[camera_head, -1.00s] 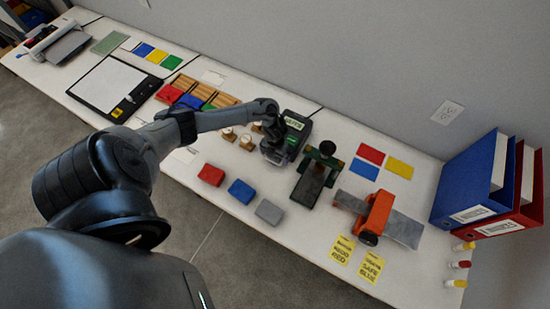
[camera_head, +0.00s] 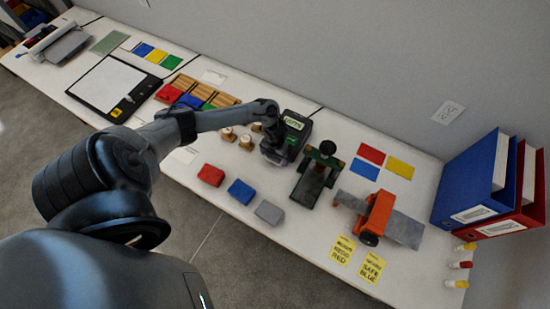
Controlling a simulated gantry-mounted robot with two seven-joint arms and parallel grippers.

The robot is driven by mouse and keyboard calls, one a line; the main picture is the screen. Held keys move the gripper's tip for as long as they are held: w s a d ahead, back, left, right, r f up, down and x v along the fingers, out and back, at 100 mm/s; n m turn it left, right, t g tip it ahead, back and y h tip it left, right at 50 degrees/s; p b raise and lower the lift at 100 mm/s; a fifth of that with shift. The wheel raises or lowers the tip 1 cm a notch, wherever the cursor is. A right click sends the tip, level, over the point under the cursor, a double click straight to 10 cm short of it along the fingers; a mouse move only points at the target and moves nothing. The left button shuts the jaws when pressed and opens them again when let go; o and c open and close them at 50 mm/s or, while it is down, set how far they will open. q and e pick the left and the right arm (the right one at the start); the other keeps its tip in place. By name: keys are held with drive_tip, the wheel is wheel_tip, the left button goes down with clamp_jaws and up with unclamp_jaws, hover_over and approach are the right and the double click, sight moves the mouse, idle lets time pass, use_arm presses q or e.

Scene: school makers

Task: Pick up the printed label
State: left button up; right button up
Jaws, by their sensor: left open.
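A dark printer (camera_head: 305,133) stands near the middle of the table, against the back. A small pale label with dark print (camera_head: 293,123) shows on its upper face. My left arm comes in from the left, and my left gripper (camera_head: 277,133) is open at the printer's left side, just left of and below the label. The gripper hides part of the printer's front, and I cannot tell whether it touches the printer. Nothing shows between its fingers. My right gripper is not in view.
Wooden stamps (camera_head: 228,133) stand left of the printer. Red, blue (camera_head: 241,191) and grey blocks lie in front. A green press (camera_head: 314,177) and an orange device (camera_head: 378,215) stand to the right. Binders (camera_head: 470,185) stand at the far right. Yellow notes (camera_head: 371,267) lie at the front edge.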

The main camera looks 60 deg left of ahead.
use_arm(q)
drive_tip(key=c, duration=1)
